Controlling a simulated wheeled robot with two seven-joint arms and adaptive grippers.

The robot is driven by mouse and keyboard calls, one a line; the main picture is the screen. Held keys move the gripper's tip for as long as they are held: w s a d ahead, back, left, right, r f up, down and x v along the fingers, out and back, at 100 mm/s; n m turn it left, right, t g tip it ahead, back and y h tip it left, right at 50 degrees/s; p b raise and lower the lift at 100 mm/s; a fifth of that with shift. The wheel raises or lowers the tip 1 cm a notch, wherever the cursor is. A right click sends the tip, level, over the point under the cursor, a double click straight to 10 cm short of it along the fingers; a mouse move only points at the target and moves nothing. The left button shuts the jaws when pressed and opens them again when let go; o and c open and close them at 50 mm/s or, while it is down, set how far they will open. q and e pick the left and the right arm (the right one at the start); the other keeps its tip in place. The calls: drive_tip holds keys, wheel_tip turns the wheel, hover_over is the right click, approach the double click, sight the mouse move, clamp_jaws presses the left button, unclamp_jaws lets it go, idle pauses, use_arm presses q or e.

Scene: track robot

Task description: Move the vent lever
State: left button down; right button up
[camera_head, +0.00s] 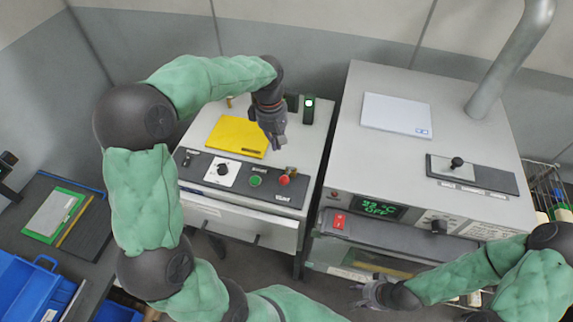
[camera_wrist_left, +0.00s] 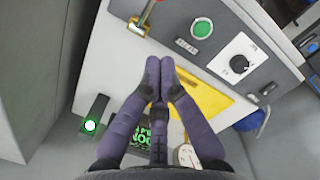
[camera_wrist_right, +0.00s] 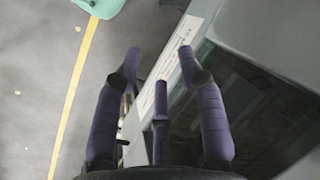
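The vent lever (camera_head: 285,179) has a red knob and a brass base, on the dark front panel of the left machine, above a white label that seems to read VENT. In the left wrist view the brass base and part of the red lever (camera_wrist_left: 140,24) show at the top edge. My left gripper (camera_head: 278,143) is above the machine top, behind the lever and apart from it. Its fingertips (camera_wrist_left: 160,62) are together with nothing between them. My right gripper (camera_head: 365,294) is low in front of the right machine. Its fingers (camera_wrist_right: 162,62) are spread and empty.
The panel also has a green button (camera_head: 255,181) and a black dial (camera_head: 223,169). A yellow folder (camera_head: 238,136) lies on the machine top; a lit green device (camera_head: 308,110) stands behind. The right machine (camera_head: 375,155) has a black-knobbed slider (camera_head: 457,163). Blue bins (camera_head: 30,290) are at left.

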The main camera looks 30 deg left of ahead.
use_arm(q)
drive_tip(key=r, duration=0.4)
drive_tip(key=shift+w+a+r, duration=0.1)
drive_tip(key=shift+a+r, duration=0.15)
drive_tip(key=shift+r, duration=0.15)
